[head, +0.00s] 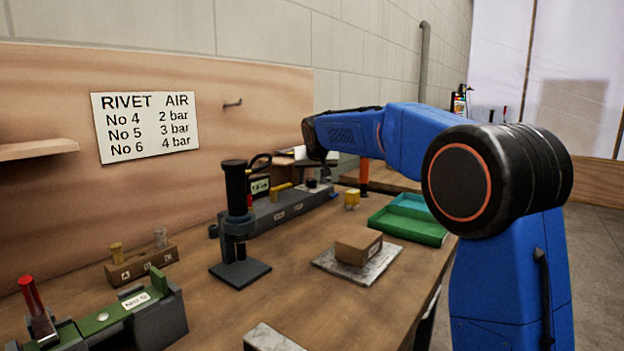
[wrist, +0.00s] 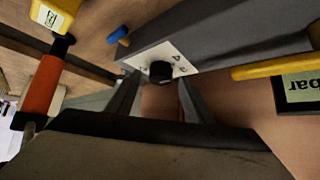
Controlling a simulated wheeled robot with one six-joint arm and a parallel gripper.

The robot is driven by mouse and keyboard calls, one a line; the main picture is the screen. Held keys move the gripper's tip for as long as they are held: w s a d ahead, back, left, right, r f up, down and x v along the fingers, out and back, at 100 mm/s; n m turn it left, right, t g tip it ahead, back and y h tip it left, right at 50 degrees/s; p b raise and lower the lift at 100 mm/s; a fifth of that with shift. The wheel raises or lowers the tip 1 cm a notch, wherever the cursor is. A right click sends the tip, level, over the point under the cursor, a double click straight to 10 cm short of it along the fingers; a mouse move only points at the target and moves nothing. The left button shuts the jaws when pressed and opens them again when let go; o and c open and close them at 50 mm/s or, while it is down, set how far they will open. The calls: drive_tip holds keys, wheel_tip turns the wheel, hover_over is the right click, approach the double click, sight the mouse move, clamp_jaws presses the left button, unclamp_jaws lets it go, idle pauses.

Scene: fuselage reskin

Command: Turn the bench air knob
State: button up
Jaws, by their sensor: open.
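The air knob (wrist: 160,72) is a small black knob on a white numbered plate (wrist: 185,65), set on the end of a grey bench unit (wrist: 215,32). In the wrist view my gripper (wrist: 158,84) is open, with one finger on each side of the knob; I cannot tell whether they touch it. A display ending in "bar" (wrist: 300,92) shows at the right, its number cut off. In the head view the grey unit (head: 290,211) stands along the back of the bench, with my arm reaching over it. My gripper there is mostly hidden behind other things.
A wall sign (head: 147,127) reads No 4 2 bar, No 5 3 bar, No 6 4 bar. A green fixture (head: 140,301) is labelled No 5. An orange-handled tool (wrist: 42,85) is close by.

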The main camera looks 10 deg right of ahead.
drive_tip(key=shift+w, duration=0.1)
drive_tip(key=shift+c, duration=0.6)
drive_tip(key=c, duration=0.9)
drive_tip(key=shift+d+f+n+y, duration=0.1)
drive_tip(key=shift+n+y, duration=0.2)
drive_tip(key=shift+d+n+y, duration=0.1)
drive_tip(key=shift+n+y, duration=0.7)
drive_tip(key=shift+n, duration=0.3)
drive_tip(key=o, duration=1)
